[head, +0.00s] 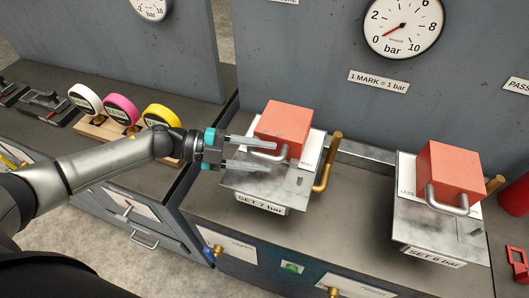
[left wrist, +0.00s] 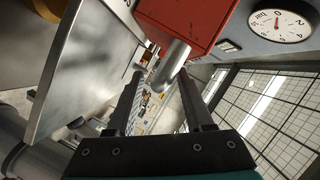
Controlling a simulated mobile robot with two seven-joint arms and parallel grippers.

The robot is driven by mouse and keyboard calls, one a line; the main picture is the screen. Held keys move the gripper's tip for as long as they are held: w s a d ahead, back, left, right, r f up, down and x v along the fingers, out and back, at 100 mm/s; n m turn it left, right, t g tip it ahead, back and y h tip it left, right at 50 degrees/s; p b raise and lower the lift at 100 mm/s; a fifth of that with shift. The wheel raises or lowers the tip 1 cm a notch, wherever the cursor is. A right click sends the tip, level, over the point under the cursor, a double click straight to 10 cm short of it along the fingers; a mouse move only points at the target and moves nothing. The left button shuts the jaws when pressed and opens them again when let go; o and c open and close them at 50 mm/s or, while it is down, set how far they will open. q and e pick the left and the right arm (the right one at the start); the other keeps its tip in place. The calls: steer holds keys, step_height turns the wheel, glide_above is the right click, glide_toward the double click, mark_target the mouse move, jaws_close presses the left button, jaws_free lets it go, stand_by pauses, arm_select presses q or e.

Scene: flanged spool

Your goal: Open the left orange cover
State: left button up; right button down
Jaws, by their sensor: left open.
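The left orange cover (head: 284,127) is a box-shaped lid, shut over a metal plate labelled "SET 7 bar" (head: 260,203). A bent silver handle (head: 270,153) sticks out from its front; it also shows in the left wrist view (left wrist: 172,63), below the cover's red-orange face (left wrist: 185,22). My left gripper (head: 275,156) is open, its fingers pointing right at the handle. In the left wrist view the handle's end lies between the fingers' lines, near the tips. I cannot tell whether they touch it. My right gripper is not in view.
A second orange cover (head: 450,173) with a silver handle stands at right over the "SET 6 bar" plate. A brass lever (head: 327,165) rises right of the left plate. A gauge (head: 403,27) hangs on the back panel. Three tape-like rolls (head: 121,108) stand at left.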

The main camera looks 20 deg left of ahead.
arm_select(q)
steer(key=shift+w+d+f, duration=0.1)
steer(key=shift+w+d, duration=0.05)
steer(key=shift+d, duration=0.3)
steer(key=c, duration=0.8)
jaws_close()
steer(key=shift+s+f, duration=0.15)
steer(key=shift+s, duration=0.05)
